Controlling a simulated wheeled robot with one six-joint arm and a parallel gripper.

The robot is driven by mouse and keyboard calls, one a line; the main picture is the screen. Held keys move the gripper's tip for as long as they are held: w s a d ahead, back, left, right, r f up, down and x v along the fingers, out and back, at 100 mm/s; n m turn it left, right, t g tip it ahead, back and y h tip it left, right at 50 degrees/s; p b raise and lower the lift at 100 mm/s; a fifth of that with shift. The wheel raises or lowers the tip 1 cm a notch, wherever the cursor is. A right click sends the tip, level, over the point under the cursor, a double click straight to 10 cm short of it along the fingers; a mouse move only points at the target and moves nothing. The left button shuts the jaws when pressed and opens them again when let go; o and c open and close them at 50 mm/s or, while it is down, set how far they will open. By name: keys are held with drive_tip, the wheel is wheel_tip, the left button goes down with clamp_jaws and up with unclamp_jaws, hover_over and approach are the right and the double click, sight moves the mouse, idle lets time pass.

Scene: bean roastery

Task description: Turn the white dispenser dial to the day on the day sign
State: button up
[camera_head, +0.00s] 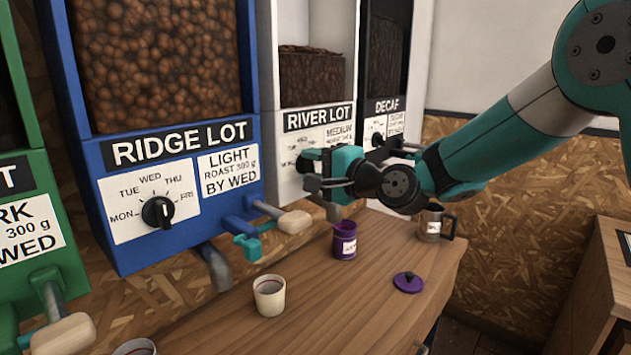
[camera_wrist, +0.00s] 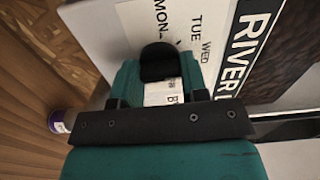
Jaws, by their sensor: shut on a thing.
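The white dispenser (camera_head: 289,22), labelled RIVER LOT (camera_head: 319,117), stands between the blue and black dispensers. My gripper (camera_head: 320,172) is at its front panel and hides most of the dial area in the head view. In the wrist view, the black dial knob (camera_wrist: 159,62) sits between the two teal fingers of my gripper (camera_wrist: 160,75), which is shut on it. The day marks MON, TUE and WED (camera_wrist: 205,52) show beside the knob. Which day the dial points to cannot be told. No separate day sign is visible.
The blue RIDGE LOT dispenser (camera_head: 181,150) has its own dial (camera_head: 158,212) and a lever (camera_head: 294,222). On the wooden counter (camera_head: 385,255) stand a white cup (camera_head: 269,296), a purple canister (camera_head: 344,240), a purple lid (camera_head: 408,282) and a metal mug (camera_head: 432,223).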

drive_tip(key=shift+n+b, duration=0.85)
drive_tip(key=shift+n, duration=0.05)
drive_tip(key=o, duration=0.9)
drive_tip(key=shift+s+d, duration=0.2)
drive_tip(key=shift+d, duration=0.1)
drive_tip(key=shift+b+v, duration=2.8)
drive_tip(key=shift+v, duration=5.5)
